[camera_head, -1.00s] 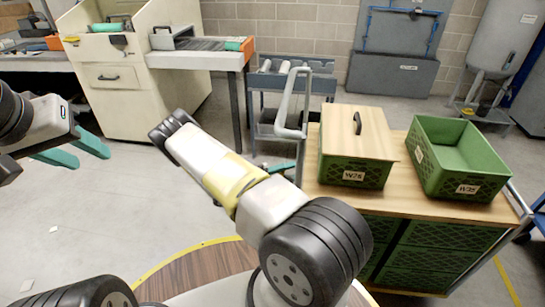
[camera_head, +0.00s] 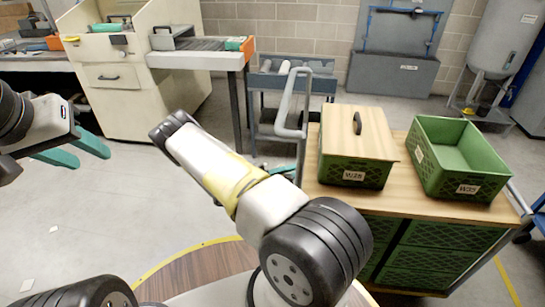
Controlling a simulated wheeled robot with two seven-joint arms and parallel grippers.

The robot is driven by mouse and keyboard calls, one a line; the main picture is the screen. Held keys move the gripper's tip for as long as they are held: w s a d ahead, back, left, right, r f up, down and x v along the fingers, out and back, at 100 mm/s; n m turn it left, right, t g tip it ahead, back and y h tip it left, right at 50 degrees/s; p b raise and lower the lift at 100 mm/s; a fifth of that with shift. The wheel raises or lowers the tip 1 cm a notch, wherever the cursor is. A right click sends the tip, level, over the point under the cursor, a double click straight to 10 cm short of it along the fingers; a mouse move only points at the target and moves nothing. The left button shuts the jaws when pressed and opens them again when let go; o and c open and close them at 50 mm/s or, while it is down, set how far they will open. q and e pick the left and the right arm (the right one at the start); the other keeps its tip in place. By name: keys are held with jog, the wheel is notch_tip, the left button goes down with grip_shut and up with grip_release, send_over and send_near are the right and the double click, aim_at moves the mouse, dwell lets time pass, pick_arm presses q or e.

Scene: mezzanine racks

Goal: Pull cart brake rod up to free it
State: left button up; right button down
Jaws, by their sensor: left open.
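The cart (camera_head: 405,213) has a wooden top and green slatted sides, and stands at the right. A grey looped tube handle (camera_head: 283,108) rises at its left end. I cannot make out a separate brake rod; my right arm covers the cart's lower left side. My left gripper (camera_head: 88,156) has teal fingers, apart and empty, over the floor at the left, well away from the cart. A teal piece (camera_head: 283,169) like a finger of my right gripper shows beside the cart's left end, beyond my arm. The rest of that gripper is hidden.
A green crate with a wooden lid (camera_head: 354,168) and an open green crate (camera_head: 461,172) stand on the cart top. A blue-grey trolley (camera_head: 265,123) stands behind the handle. A cream cabinet (camera_head: 135,90) is at the back left.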

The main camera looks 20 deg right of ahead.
jog(key=shift+r, duration=0.1)
dwell(0.8)
jog(key=shift+r, duration=2.7)
jog(key=c, duration=1.2)
grip_release()
jog(key=v, duration=0.8)
